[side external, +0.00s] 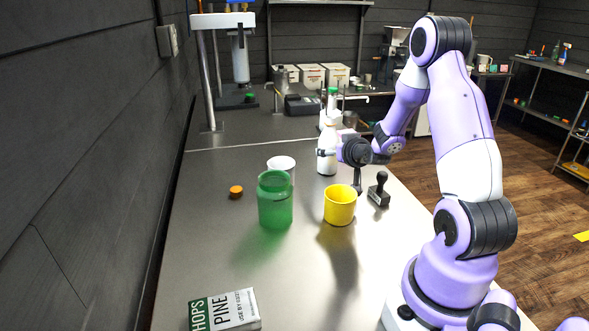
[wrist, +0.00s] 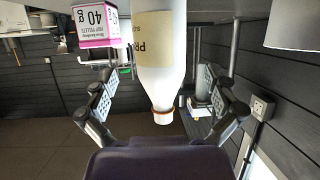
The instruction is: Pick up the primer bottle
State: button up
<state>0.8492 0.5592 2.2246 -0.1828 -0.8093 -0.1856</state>
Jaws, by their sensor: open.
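The primer bottle, a white bottle (side external: 327,163) with a cream label, stands upright at the far right of the steel table. In the wrist view, which is upside down, the bottle (wrist: 158,70) shows part of a label starting "PR", a white cap and an orange ring at the neck. My gripper (side external: 338,160) is level with the bottle, at its right in the side view. In the wrist view my gripper (wrist: 157,90) is open, with one finger on each side of the bottle and visible gaps between. Part of the bottle is hidden behind my gripper in the side view.
A yellow cup (side external: 340,206), a black stamp (side external: 379,190), a green jar (side external: 275,203), a white cup (side external: 282,163) and an orange cap (side external: 236,191) stand nearer. A hops box (side external: 225,312) lies in front. A pink-and-white box (wrist: 95,24) is close beside the bottle in the wrist view.

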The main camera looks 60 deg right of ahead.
aim_at(332, 134)
jog(key=x, duration=0.5)
jog(key=c, duration=1.4)
jog(key=shift+o, duration=0.2)
jog(key=shift+r, duration=1.1)
notch_tip(332, 134, up, 2)
jog(key=w+a+r, duration=0.2)
jog(key=a+r, duration=0.4)
jog(key=a, duration=0.5)
jog(key=shift+w+a+r, duration=0.2)
jog(key=shift+w+r, duration=0.1)
jog(key=shift+r, duration=0.1)
